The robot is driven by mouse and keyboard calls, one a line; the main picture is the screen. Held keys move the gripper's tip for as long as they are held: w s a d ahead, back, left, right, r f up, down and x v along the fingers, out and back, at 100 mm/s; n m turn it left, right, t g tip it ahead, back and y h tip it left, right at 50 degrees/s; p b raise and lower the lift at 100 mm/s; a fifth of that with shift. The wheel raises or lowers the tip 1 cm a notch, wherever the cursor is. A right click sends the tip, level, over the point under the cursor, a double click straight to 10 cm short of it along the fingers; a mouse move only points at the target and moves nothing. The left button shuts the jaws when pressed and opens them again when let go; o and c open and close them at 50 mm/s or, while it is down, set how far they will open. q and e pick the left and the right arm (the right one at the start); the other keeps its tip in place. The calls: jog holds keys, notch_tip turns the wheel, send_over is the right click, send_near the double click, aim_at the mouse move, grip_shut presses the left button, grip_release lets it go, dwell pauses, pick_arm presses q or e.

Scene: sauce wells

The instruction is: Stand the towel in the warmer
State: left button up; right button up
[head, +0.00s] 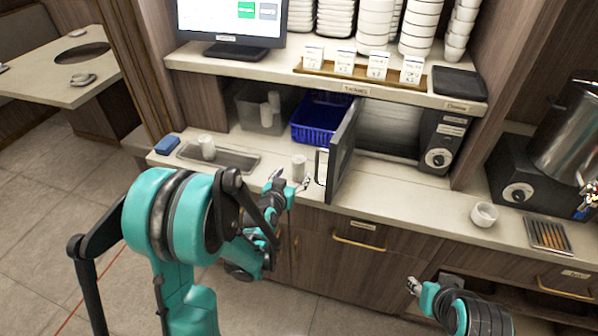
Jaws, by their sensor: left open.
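A white rolled towel (299,168) stands upright on the counter, just left of the warmer's open door (343,150). Another white roll (207,147) stands on the metal tray (246,161) to the left. The warmer (440,140) is a dark box with a knob on its right side. Its door is swung out toward me and its light interior shows. My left gripper (290,181) is open at the counter's front edge, close in front of the towel; I cannot tell whether they touch. My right gripper (413,286) is low at the right, away from the counter; its finger state is unclear.
A blue basket (319,118) and a clear bin (262,110) with white rolls stand behind under the shelf. A blue block (167,144) lies at the counter's left end. A white cup (484,214) and a slotted tray (548,234) are at the right.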

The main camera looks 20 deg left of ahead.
aim_at(296, 170)
pick_arm(q)
jog(key=shift+w+f, duration=0.25)
jog(key=shift+w, duration=0.1)
jog(key=shift+b+x, duration=0.3)
jog(key=shift+x, duration=0.5)
jog(key=b+x, duration=0.1)
jog(key=x, duration=0.1)
jog(key=b+x, duration=0.1)
jog(key=x, duration=0.2)
jog(key=shift+w+a+f, duration=0.25)
jog(key=shift+f, duration=0.1)
jog(key=shift+s+r, duration=0.1)
jog(key=c, duration=1.4)
